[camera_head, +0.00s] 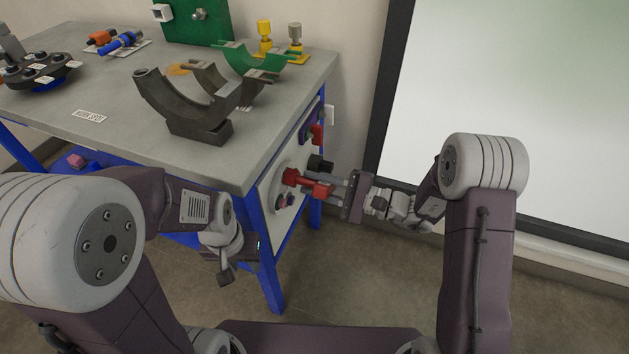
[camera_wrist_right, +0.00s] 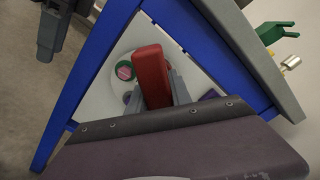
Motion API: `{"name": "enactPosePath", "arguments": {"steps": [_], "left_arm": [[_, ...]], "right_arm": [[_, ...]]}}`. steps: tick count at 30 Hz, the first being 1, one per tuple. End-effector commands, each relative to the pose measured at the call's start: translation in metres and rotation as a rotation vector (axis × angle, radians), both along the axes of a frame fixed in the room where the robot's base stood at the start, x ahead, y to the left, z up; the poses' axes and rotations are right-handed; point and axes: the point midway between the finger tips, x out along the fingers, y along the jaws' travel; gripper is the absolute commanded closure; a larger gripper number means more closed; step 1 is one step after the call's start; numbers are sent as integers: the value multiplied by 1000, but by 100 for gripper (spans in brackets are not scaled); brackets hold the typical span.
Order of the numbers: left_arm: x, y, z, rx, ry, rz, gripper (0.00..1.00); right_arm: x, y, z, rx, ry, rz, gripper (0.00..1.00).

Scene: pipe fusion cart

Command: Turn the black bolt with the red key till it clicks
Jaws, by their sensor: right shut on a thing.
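The red key (camera_head: 316,189) is in my right gripper (camera_head: 333,188), at the white side panel of the cart. The key points left toward the panel, with its red end (camera_head: 291,177) close to or against it. In the right wrist view the red key (camera_wrist_right: 151,76) stands up between the fingers and hides what lies behind it. A black bolt-like piece (camera_head: 320,164) juts from the panel just above the key. I cannot tell whether the key touches any bolt. My left gripper (camera_head: 226,276) hangs empty-looking left of the cart's front leg; its opening is unclear.
The white panel (camera_head: 274,188) also bears a pink-and-green round fitting (camera_wrist_right: 124,70) and a red piece (camera_head: 317,135) higher up. The blue cart leg (camera_head: 272,254) stands between my grippers. Clamp halves (camera_head: 190,108) lie on the grey top. Floor right of the cart is clear.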

Motion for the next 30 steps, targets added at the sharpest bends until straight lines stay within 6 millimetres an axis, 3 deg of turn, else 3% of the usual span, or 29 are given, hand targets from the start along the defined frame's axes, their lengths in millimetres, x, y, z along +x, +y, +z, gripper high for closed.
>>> {"name": "enactPosePath", "arguments": {"steps": [30], "left_arm": [[0,0,21,0,0,0,64]], "right_arm": [[0,0,1,58,183,0,100]]}}
